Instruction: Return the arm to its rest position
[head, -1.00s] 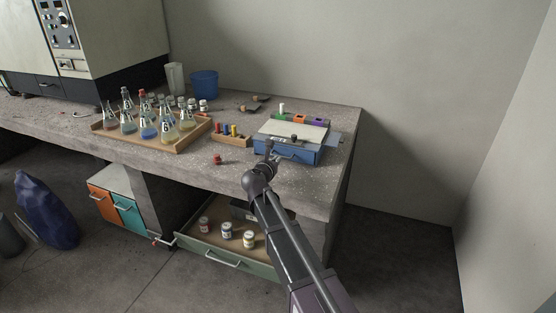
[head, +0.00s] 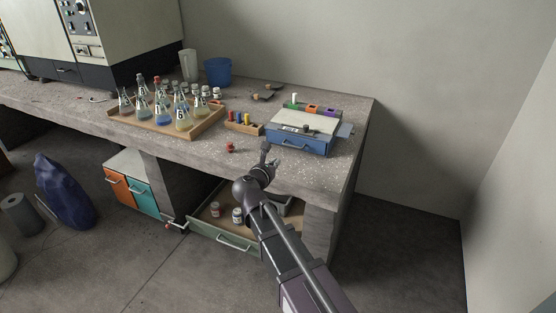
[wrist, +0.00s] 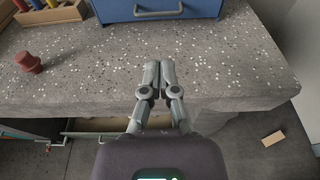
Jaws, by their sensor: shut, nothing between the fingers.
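My gripper (head: 270,158) is at the front edge of the concrete bench (head: 190,150), in front of the blue box. In the wrist view my gripper (wrist: 155,75) points at the bench edge with its two fingers together and nothing between them. My arm reaches up from the bottom right of the head view and covers part of the open drawer.
A blue box (head: 300,143) with a handle stands on the bench ahead. A red stopper-like piece (head: 230,148) lies left of my gripper. A wooden tray (head: 200,130) holds several flasks. Below, an open drawer (head: 225,238) holds jars.

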